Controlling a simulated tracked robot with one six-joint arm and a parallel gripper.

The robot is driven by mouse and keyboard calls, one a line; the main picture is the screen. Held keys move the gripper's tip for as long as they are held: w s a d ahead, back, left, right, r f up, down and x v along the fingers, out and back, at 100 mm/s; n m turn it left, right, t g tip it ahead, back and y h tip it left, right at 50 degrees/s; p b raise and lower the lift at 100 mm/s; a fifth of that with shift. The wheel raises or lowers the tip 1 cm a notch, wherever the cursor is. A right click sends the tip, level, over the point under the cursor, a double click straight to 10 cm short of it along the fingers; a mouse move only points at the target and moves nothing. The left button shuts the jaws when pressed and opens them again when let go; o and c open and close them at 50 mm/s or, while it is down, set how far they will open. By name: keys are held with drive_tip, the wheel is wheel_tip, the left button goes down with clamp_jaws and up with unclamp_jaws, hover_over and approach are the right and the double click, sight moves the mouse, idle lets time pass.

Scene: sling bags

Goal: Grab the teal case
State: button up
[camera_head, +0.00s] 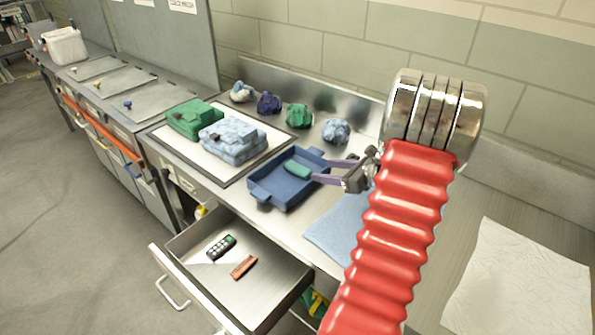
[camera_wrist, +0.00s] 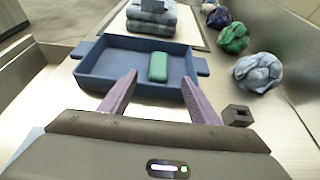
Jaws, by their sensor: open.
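The teal case (camera_head: 297,171) is a small rounded block lying in a shallow blue tray (camera_head: 268,192). In the wrist view the teal case (camera_wrist: 158,67) lies right of the middle on the floor of the blue tray (camera_wrist: 90,70). My gripper (camera_head: 322,170) reaches over the tray's right side in the head view. Its two purple fingers are spread apart and empty. In the wrist view my gripper (camera_wrist: 160,82) has the case between and beyond its fingertips, closer to the right finger's side. Whether a finger touches the case I cannot tell.
A green folded bag (camera_head: 192,118) and a light blue one (camera_head: 232,140) lie on a white board left of the tray. Several crumpled bundles, one pale blue (camera_head: 336,131), line the back. An open drawer (camera_head: 228,285) below holds a remote (camera_head: 221,247) and a brown item (camera_head: 244,267).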

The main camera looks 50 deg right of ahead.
sight(299, 167)
drive_tip(key=x, duration=0.7)
drive_tip(key=shift+w, duration=0.15)
drive_tip(key=shift+x, duration=2.75)
drive_tip(key=shift+c, duration=0.3)
drive_tip(key=c, duration=1.1)
